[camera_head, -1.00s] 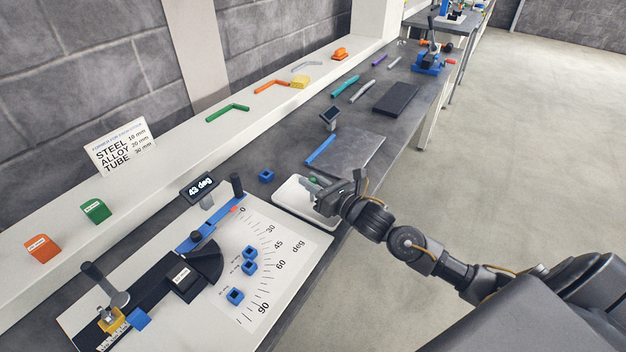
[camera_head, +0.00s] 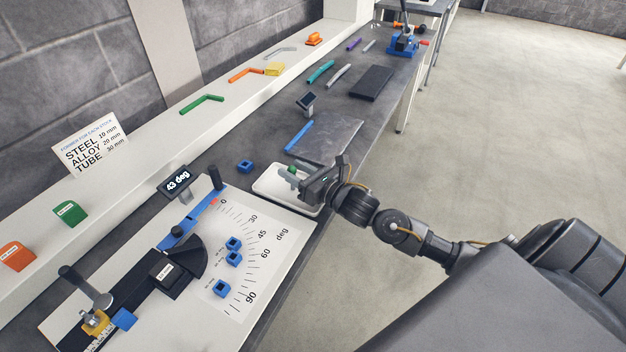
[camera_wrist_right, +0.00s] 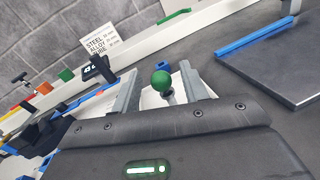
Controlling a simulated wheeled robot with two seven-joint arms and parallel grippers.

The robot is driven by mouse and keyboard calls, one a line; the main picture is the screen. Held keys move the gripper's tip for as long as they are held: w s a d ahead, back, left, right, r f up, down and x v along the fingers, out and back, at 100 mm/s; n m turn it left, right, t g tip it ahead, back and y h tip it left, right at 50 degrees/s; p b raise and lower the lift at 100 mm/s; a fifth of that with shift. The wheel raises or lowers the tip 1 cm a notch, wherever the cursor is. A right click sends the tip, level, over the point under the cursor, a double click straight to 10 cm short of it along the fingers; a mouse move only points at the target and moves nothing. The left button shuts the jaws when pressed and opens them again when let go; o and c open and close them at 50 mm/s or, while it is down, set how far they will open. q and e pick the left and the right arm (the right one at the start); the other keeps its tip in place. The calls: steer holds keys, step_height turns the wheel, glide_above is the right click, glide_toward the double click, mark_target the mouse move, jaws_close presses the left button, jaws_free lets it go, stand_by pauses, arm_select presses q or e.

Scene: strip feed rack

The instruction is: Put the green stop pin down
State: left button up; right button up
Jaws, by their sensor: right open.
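The green stop pin (camera_wrist_right: 161,82) shows in the right wrist view as a round green knob on a grey stem, between the two fingers. My right gripper (camera_wrist_right: 160,92) is open, with a gap visible on each side of the knob. In the head view the gripper (camera_head: 294,179) is over the white tray (camera_head: 264,188), and a bit of the green pin (camera_head: 292,170) shows at its fingers. The pin's lower end is hidden, so I cannot tell whether it touches the tray floor. My left gripper is not in view.
The angle board (camera_head: 270,262) with blue blocks lies left of the tray. A small blue block (camera_head: 245,166) sits behind it. A dark plate (camera_head: 336,138) with a blue strip (camera_head: 299,136) lies beyond. Bent strips lie on the white ledge (camera_head: 150,135).

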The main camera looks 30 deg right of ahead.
steer(key=b+v, duration=0.2)
steer(key=v, duration=0.8)
steer(key=shift+w+f, duration=0.1)
steer(key=shift+f, duration=0.05)
steer(key=shift+s+d, duration=0.2)
steer(key=shift+s, duration=0.4)
steer(key=shift+d, duration=0.1)
